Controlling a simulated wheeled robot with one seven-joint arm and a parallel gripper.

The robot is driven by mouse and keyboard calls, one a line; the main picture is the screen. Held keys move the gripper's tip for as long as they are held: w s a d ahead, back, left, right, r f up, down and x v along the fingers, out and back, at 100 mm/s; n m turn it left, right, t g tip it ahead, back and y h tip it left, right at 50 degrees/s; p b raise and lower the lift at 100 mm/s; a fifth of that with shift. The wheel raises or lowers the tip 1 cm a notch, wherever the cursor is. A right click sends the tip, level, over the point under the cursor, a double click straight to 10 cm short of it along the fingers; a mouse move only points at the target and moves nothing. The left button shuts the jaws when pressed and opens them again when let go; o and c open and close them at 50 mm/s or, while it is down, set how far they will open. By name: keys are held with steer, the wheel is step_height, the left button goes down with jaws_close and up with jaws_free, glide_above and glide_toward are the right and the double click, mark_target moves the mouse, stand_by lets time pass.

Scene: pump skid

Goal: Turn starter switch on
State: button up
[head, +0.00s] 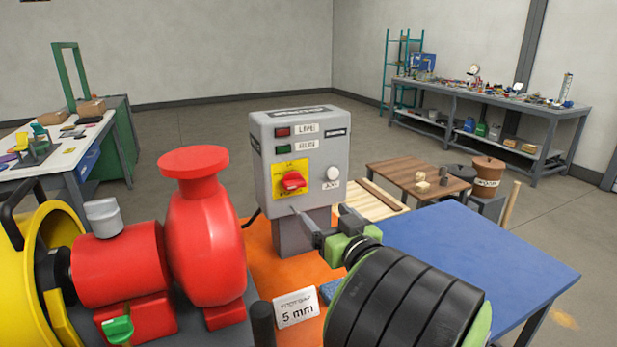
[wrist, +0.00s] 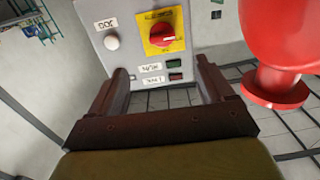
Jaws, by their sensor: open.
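The starter box (head: 309,160) is a grey panel on a post, standing behind the red pump. Its starter switch (head: 292,182) is a red rotary knob on a yellow plate at the lower left of the panel face. The switch also shows in the wrist view (wrist: 162,35), where the panel appears upside down. My gripper (head: 322,222) is open and empty, in front of the box and below and right of the knob. In the wrist view my gripper (wrist: 165,85) has its fingers apart, with the panel beyond them and the knob above the gap. It appears apart from the switch.
The red pump (head: 205,235) stands close on the left of the box; its flange also shows at right in the wrist view. A white jog button (head: 333,173) sits right of the knob. A "5 mm" card (head: 296,308) stands in front. The blue table top (head: 480,255) is clear.

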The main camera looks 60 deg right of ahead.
mark_target(297, 186)
steer(key=p+x, duration=0.1)
steer(key=x, duration=0.4)
steer(key=p+x, duration=0.1)
steer(key=x, duration=0.4)
steer(key=r+p+x, duration=0.1)
steer(key=x, duration=0.4)
steer(key=shift+w+p, duration=0.2)
steer(key=shift+p, duration=0.2)
steer(key=c, duration=1)
steer(key=shift+c, duration=0.2)
